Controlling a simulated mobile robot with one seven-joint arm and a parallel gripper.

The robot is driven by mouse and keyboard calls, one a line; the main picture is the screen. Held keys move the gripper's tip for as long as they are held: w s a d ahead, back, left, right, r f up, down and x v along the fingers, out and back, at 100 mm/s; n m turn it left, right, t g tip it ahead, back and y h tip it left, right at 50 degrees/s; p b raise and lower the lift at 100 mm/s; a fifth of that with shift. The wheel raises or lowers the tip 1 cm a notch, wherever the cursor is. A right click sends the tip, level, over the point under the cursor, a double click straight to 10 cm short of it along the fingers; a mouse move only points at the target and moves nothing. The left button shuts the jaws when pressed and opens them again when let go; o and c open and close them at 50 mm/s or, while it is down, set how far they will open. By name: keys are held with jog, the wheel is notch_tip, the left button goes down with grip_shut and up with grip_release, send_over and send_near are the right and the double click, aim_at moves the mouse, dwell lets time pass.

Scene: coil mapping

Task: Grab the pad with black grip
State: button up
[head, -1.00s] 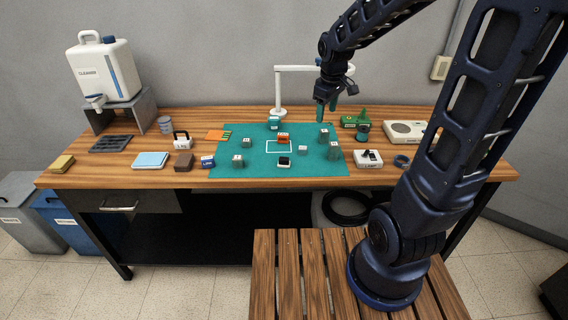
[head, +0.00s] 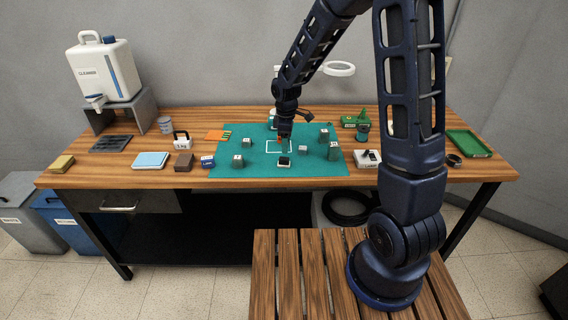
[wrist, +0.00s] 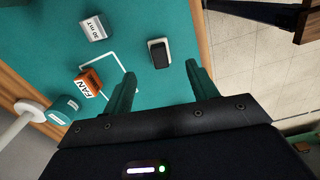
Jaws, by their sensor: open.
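The pad with black grip (head: 284,162) is a small white block with a black top. It lies on the teal mat (head: 262,174) near its front edge. In the wrist view the pad (wrist: 159,53) appears ahead of my fingertips, roughly between their lines and apart from them. My gripper (head: 284,148) hangs over the middle of the mat, just behind the pad in the head view. In the wrist view my gripper (wrist: 164,78) is open, with its two green fingers spread and nothing between them.
An orange FAN block (wrist: 88,83), a grey 20 mT block (wrist: 93,31) and a teal cylinder (wrist: 64,108) are near the fingers. Several grey blocks stand on the mat, including one at right (head: 333,151). A lamp (head: 339,69) rises behind.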

aim_at(287, 158)
jog(key=shift+w+d+f, duration=0.1)
jog(key=shift+f, duration=4.25)
jog(key=c, duration=1.1)
